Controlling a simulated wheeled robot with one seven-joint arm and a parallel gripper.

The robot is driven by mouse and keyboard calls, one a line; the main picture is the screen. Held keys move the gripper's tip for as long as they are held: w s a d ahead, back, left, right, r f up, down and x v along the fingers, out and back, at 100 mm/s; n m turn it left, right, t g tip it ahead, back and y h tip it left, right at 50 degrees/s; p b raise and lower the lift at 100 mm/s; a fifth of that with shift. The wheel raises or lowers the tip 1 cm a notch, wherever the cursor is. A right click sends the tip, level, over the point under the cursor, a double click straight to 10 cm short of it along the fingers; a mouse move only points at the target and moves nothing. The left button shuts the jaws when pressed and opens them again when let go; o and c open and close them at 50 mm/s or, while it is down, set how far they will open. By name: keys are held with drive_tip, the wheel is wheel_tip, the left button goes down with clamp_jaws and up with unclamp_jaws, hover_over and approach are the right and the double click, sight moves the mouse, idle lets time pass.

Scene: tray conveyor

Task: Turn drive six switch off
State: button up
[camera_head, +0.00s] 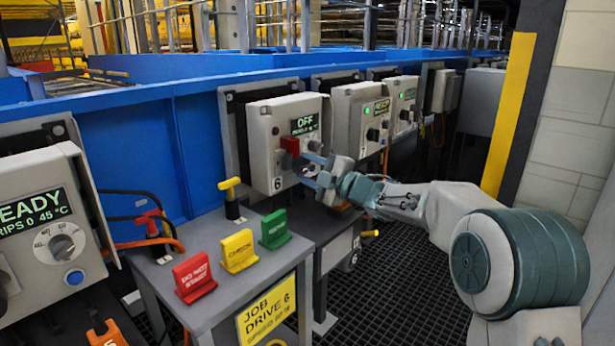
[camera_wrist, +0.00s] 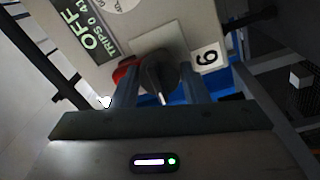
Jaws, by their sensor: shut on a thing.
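The grey drive six box (camera_head: 262,130) is fixed to the blue conveyor side and bears the label 6. Its display (camera_head: 304,124) reads OFF in green, also in the wrist view (camera_wrist: 85,35). My gripper (camera_head: 306,170) is at the lower right of the box's front. In the wrist view its fingers (camera_wrist: 161,88) stand on either side of a black rotary switch knob (camera_wrist: 158,72) and are shut on it. A white mark shows on the knob. A red part (camera_head: 290,146) sits on the box beside the gripper, partly hidden in the wrist view.
Two more drive boxes (camera_head: 352,98) with green lights stand farther right. A READY box (camera_head: 42,195) is at near left. A grey stand (camera_head: 215,290) below holds red (camera_head: 194,276), yellow (camera_head: 238,252) and green (camera_head: 274,230) tags. The grated floor (camera_head: 400,290) is clear.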

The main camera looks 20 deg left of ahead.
drive_tip(key=shift+w+d+n+b, duration=0.15)
drive_tip(key=shift+n+b, duration=0.15)
drive_tip(key=shift+n, duration=0.3)
drive_tip(key=o, duration=1)
drive_tip(key=shift+c, duration=0.2)
drive_tip(key=shift+n, duration=0.3)
drive_tip(key=p+v, duration=0.2)
drive_tip(key=v, duration=1.2)
drive_tip(key=shift+p, duration=0.3)
